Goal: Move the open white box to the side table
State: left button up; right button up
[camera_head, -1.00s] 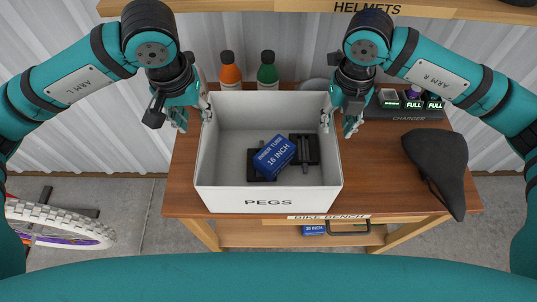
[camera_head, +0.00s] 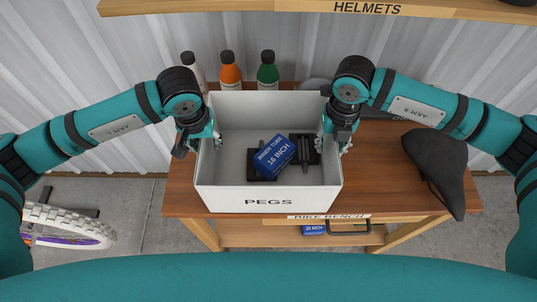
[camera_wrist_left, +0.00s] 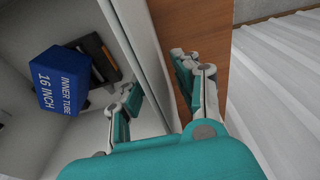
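The open white box (camera_head: 268,202), labelled PEGS, stands on the wooden bench (camera_head: 375,190). Inside it lie a blue inner tube box (camera_head: 273,157) and dark pedal-like parts (camera_head: 305,150). My left gripper (camera_head: 206,142) is at the box's left wall. In the left wrist view its fingers (camera_wrist_left: 158,90) are spread on either side of the wall (camera_wrist_left: 140,45), one inside and one outside, with gaps showing. My right gripper (camera_head: 334,147) straddles the right wall, fingers apart; whether they touch it I cannot tell. The side table is not identifiable in view.
Orange (camera_head: 230,72) and green (camera_head: 267,72) bottles and a white one (camera_head: 193,70) stand behind the box. A black saddle (camera_head: 436,170) lies at the bench's right. A HELMETS shelf (camera_head: 300,6) hangs above. A bike wheel (camera_head: 70,225) is on the floor at left.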

pick_arm(q)
grip_shut()
pick_arm(e)
grip_shut()
pick_arm(q)
jog(key=shift+r, duration=0.1)
pick_arm(e)
jog(key=shift+r, duration=0.1)
